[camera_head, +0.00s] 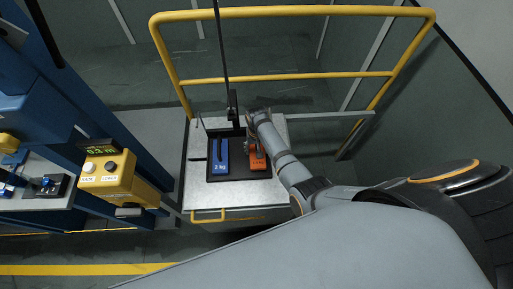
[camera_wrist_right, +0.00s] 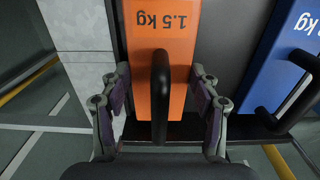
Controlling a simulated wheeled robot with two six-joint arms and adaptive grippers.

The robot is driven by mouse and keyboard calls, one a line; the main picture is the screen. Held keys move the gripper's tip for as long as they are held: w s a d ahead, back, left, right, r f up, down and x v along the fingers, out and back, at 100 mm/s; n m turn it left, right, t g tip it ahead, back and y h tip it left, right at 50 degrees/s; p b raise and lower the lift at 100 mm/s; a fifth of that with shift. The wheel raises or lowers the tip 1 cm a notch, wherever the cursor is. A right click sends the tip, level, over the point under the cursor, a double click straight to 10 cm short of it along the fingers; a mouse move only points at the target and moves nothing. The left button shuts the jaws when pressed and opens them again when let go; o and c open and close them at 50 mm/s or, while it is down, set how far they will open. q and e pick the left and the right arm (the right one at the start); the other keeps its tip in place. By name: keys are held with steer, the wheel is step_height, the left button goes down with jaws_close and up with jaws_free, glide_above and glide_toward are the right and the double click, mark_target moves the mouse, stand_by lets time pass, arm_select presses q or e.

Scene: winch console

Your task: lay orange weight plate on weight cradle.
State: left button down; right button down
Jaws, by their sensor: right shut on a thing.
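The orange weight plate (camera_head: 258,163), marked 1.5 kg, is in the black tray on the light worktop, beside a blue plate. It fills the upper middle of the right wrist view (camera_wrist_right: 178,55), with its black handle (camera_wrist_right: 160,100) toward me. My right gripper (camera_head: 255,146) is over the plate, shut on it at the handle; its fingers stand on both sides of the handle in the wrist view. The exact contact is hard to see. A black piece (camera_head: 233,103) hangs on a dark cable behind the tray; I cannot tell whether it is the weight cradle. My left gripper is not in view.
The blue 2 kg plate (camera_head: 221,156) lies close left of the orange one on the black tray (camera_head: 238,177). A yellow rail (camera_head: 290,12) stands behind the worktop. A yellow control box (camera_head: 108,175) reading about 6.3 m is at the left.

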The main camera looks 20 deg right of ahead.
steer(key=shift+w+f, duration=0.15)
steer(key=shift+f, duration=0.05)
stand_by(0.5)
steer(key=shift+f+b, duration=0.5)
steer(key=shift+b, duration=0.1)
steer(key=shift+c, duration=1.5)
jaws_free()
steer(key=shift+o, duration=0.2)
steer(key=shift+s+f, duration=0.2)
steer(key=shift+s, duration=0.05)
step_height(320, 180, up, 12)
steer(key=shift+w+r, duration=0.1)
steer(key=shift+r, duration=0.05)
